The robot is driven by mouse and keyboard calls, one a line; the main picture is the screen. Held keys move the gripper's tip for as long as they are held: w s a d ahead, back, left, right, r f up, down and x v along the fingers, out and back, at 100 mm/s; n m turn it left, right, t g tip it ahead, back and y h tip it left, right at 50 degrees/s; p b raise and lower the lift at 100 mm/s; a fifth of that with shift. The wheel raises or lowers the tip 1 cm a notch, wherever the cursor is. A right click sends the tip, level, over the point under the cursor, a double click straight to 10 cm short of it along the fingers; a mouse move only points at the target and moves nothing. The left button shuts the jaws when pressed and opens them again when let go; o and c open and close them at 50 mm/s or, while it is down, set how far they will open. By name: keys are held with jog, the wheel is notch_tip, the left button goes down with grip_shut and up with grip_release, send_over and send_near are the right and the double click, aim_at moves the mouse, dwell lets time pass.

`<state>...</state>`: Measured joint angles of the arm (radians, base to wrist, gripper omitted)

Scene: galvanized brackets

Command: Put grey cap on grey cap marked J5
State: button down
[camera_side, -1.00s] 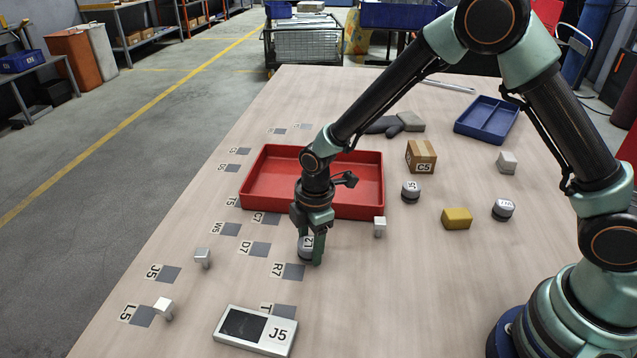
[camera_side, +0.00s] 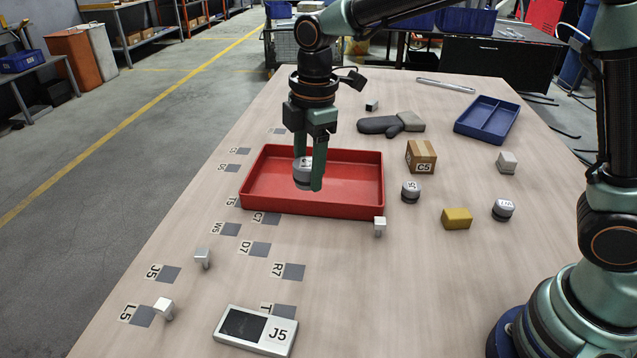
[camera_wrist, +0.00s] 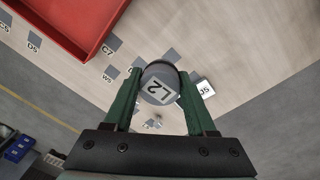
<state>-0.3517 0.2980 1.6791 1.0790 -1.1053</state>
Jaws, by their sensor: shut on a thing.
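My gripper (camera_side: 308,178) is shut on a grey round cap (camera_side: 302,172) and holds it raised, in line with the red tray in the side view. The cap's top reads L2 in the wrist view (camera_wrist: 158,88), where it sits between my fingers (camera_wrist: 160,98). A grey square patch (camera_side: 170,275) beside a J5 label lies flat at the table's left. A flat silver block (camera_side: 279,336) with a dark square and a J5 mark lies at the front. The J5 block also shows in the wrist view (camera_wrist: 204,87), right of the cap.
A red tray (camera_side: 345,205) stands mid-table. Grey patches W5 (camera_side: 231,229), D7 (camera_side: 260,249) and R7 (camera_side: 293,272) lie flat. Two small metal brackets stand at left (camera_side: 203,257) and (camera_side: 164,307). Other grey caps (camera_side: 411,191) (camera_side: 503,209), a carton (camera_side: 421,156) and a yellow block (camera_side: 456,219) are right.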

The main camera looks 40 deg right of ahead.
jog(key=shift+w+d+r, duration=0.1)
jog(key=shift+d+r, duration=0.1)
jog(key=shift+r, duration=0.25)
jog(key=w+d+r+m, duration=0.1)
jog(key=d+m, duration=0.1)
jog(key=d, duration=0.6)
jog(key=w+d+r+m, duration=0.2)
jog(key=d, duration=0.6)
jog(key=r+m, duration=0.1)
jog(key=m, duration=0.3)
send_over(413, 185)
jog(key=shift+h, duration=0.4)
notch_tip(413, 185, down, 19)
jog(key=shift+s+a+f, duration=0.1)
jog(key=shift+s+a, duration=0.05)
jog(key=shift+c, duration=1.1)
grip_release()
jog(key=shift+f, duration=0.15)
